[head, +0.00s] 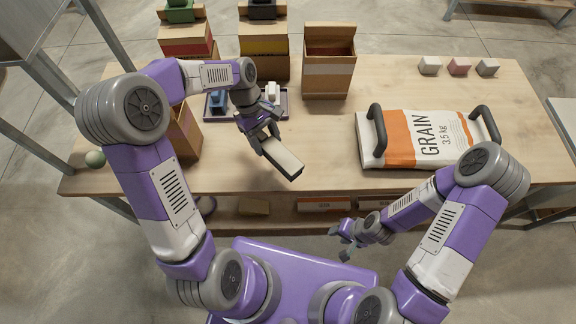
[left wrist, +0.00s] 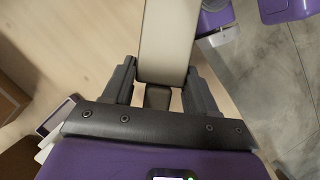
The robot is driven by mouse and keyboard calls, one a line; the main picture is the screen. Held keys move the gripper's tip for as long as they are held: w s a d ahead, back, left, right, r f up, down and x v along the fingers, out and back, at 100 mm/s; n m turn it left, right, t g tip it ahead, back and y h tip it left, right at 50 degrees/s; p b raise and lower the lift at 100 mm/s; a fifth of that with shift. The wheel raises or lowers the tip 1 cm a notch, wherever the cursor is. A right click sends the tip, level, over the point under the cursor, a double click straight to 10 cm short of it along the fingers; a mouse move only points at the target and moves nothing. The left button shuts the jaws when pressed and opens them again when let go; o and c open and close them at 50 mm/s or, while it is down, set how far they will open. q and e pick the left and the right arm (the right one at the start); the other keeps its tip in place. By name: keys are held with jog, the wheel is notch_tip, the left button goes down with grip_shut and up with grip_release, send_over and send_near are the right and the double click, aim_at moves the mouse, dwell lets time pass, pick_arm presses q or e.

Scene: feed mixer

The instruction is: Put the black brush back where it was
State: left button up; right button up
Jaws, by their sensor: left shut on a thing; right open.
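My left gripper (head: 268,143) is shut on a brush (head: 283,160) and holds it near the front middle of the table. The brush has a broad cream face and a dark edge. In the left wrist view the brush (left wrist: 168,40) extends away from between the fingers (left wrist: 158,90), with a dark part between the fingertips. A shallow dark tray (head: 284,115) lies behind the left gripper, holding a blue item (head: 218,100) and a white item (head: 272,91). The left arm hides part of the tray. My right gripper (head: 347,240) is open and empty, low in front of the table.
Open cardboard boxes (head: 328,65) stand along the back of the wooden table (head: 330,125); another box (head: 186,135) stands at left. A grain sack (head: 425,138) with dark handles lies at right. Several small blocks (head: 459,66) sit at back right. The table's front middle is bare.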

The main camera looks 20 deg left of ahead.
pick_arm(q)
jog(key=n+t+b, duration=0.1)
jog(key=n, duration=0.1)
jog(key=n+t+b, duration=0.1)
jog(key=n, duration=0.2)
jog(key=shift+a+h, duration=0.1)
jog(key=shift+h, duration=0.2)
jog(key=n, duration=0.2)
jog(key=n+t+b, duration=0.1)
jog(key=n, duration=0.1)
jog(key=shift+a+r+t+b, duration=0.1)
jog(key=shift+r+t+b, duration=0.2)
jog(key=shift+r, duration=0.1)
jog(key=shift+f+n, duration=0.1)
jog(key=shift+n, duration=0.2)
notch_tip(320, 180, down, 10)
jog(key=b, duration=0.4)
pick_arm(e)
notch_tip(320, 180, down, 9)
pick_arm(q)
jog(key=o, duration=1)
